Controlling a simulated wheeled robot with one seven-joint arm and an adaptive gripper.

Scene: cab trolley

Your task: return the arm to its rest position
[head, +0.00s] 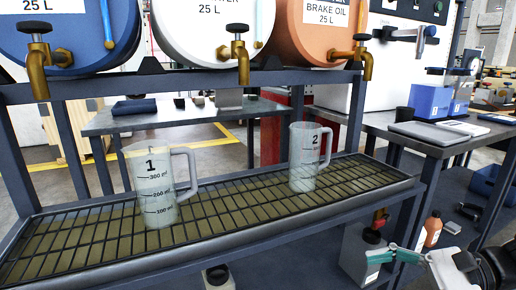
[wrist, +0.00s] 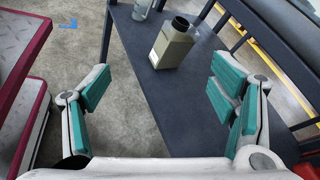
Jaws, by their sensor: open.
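My gripper (head: 392,256) is at the lower right of the head view, low beside the right end of the trolley. In the wrist view my gripper (wrist: 163,88) has its two teal-padded fingers spread wide, with nothing between them. Beyond the fingers, a beige canister with a dark open neck (wrist: 172,48) stands on the dark lower shelf (wrist: 180,105), apart from both fingers. The rest of my arm is mostly out of the head view.
Jug 1 (head: 152,186) and jug 2 (head: 304,157) stand on the grated shelf (head: 240,208) under the barrels' brass taps. A workbench (head: 440,135) stands at the right. In the wrist view, a red-edged cart (wrist: 22,75) is at the left, with bare floor beside it.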

